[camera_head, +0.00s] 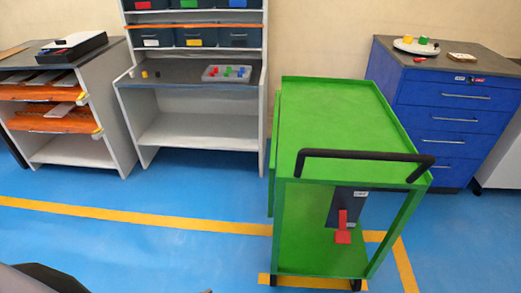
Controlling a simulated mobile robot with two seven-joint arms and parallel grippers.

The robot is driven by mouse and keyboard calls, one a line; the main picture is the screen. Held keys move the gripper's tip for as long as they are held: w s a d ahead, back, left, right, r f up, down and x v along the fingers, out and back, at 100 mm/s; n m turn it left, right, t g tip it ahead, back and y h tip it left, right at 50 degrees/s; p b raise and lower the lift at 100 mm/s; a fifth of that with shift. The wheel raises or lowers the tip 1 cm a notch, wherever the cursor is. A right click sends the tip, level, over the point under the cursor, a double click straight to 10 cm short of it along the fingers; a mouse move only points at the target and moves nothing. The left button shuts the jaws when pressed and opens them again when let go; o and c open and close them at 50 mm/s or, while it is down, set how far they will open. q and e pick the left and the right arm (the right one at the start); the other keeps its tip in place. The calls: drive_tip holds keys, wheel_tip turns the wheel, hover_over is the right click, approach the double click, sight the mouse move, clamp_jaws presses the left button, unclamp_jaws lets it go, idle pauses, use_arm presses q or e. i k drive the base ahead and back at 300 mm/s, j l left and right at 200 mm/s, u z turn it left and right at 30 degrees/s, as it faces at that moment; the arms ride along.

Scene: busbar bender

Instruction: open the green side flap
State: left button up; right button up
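A green cart (340,115) with a flat, rimmed green top stands right of the middle. A black bar handle (365,155) runs across its near end. A narrow green panel (274,170), seen nearly edge-on, hangs down along the cart's left side; it looks like the side flap, folded down. A red lever-like part (343,228) shows below the handle, in front of a dark plate (347,205). Neither of my grippers is in view, and the flap's outer face is mostly hidden.
A blue drawer cabinet (455,115) stands close behind the cart at right. A grey workbench (190,72) with bins and a tray of coloured parts (227,73) is at the back. A shelf unit (70,100) is at left. The blue floor left of the cart is clear.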

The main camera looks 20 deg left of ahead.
sight(272, 167)
drive_tip(key=k+j, duration=0.1)
drive_tip(key=j, duration=0.35)
drive_tip(key=k+j, duration=0.1)
drive_tip(key=j, duration=0.35)
drive_tip(key=k+j, duration=0.1)
drive_tip(key=j, duration=0.35)
drive_tip(key=i+j+z, duration=0.1)
drive_tip(key=i+j, duration=0.9)
drive_tip(key=i, duration=0.15)
drive_tip(key=i+j+z, duration=0.1)
drive_tip(key=z, duration=1.55)
